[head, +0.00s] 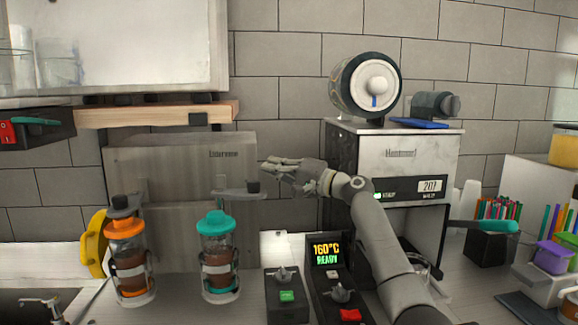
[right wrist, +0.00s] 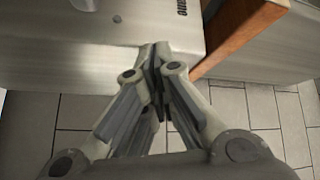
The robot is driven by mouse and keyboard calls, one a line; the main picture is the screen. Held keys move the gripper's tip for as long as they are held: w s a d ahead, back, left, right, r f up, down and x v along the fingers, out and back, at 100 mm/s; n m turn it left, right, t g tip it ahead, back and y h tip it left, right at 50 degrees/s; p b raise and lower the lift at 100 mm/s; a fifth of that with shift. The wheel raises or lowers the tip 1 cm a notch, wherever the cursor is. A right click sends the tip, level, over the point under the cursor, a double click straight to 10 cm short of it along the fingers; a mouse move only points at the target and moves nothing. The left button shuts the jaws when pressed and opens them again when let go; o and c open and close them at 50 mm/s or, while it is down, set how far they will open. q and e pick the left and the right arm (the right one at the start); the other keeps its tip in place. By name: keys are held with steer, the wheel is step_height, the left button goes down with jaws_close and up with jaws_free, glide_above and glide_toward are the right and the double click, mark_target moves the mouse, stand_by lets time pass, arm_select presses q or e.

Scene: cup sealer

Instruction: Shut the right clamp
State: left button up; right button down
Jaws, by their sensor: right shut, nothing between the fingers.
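The right clamp has a grey arm (head: 237,194) with a dark knob (head: 253,187) at its right end. The arm reaches out to the right of the teal-lidded cup (head: 216,258), its knob not over the lid. The left clamp's dark knob (head: 122,205) sits over the orange-lidded cup (head: 128,262). My right gripper (head: 266,169) is shut and empty, above and a little right of the right clamp's knob, apart from it in the picture. Its closed fingers also show in the right wrist view (right wrist: 157,52), where no clamp is visible. My left gripper is not in view.
Behind the cups stands a grey metal panel (head: 150,180) under a wooden shelf (head: 155,114). A control box with a 160°C READY display (head: 326,252) stands right of the cups. A white-and-black machine (head: 425,155) stands behind my right arm. Pens and colored containers (head: 551,257) crowd the right side.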

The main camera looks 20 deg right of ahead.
mark_target(239, 190)
steer(key=shift+s+a+f+p, duration=0.4)
steer(key=shift+s+a, duration=0.2)
steer(key=shift+a, duration=0.05)
steer(key=shift+s+a+f+p, duration=0.35)
steer(key=shift+s+a+p, duration=0.05)
steer(key=shift+s+a, duration=0.25)
